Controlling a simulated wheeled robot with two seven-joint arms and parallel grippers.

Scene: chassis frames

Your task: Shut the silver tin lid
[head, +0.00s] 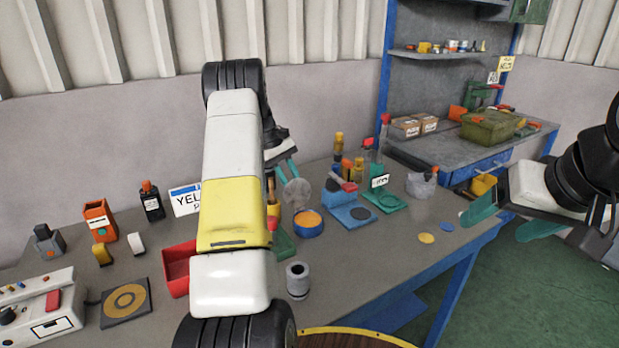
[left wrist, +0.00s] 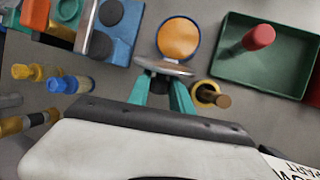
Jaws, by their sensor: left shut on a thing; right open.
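A round blue tin (head: 308,229) with an orange inside stands on the workbench. It also shows in the left wrist view (left wrist: 164,38). Its silver lid (head: 297,194) stands tipped up at the tin's far side, and shows nearly edge-on in the left wrist view (left wrist: 177,69). My left gripper (head: 287,173) reaches down behind the lid, its teal fingers (left wrist: 165,88) at the lid; part of the grip is hidden. My right gripper (head: 510,222) is open and empty, off the bench's right edge.
A blue block with dark discs (head: 350,214) stands right of the tin. A grey cylinder (head: 297,280) stands in front. A green tray (left wrist: 235,75) and a yellow ring with a brown peg (left wrist: 210,94) are close by. A red bin (head: 178,270) lies left.

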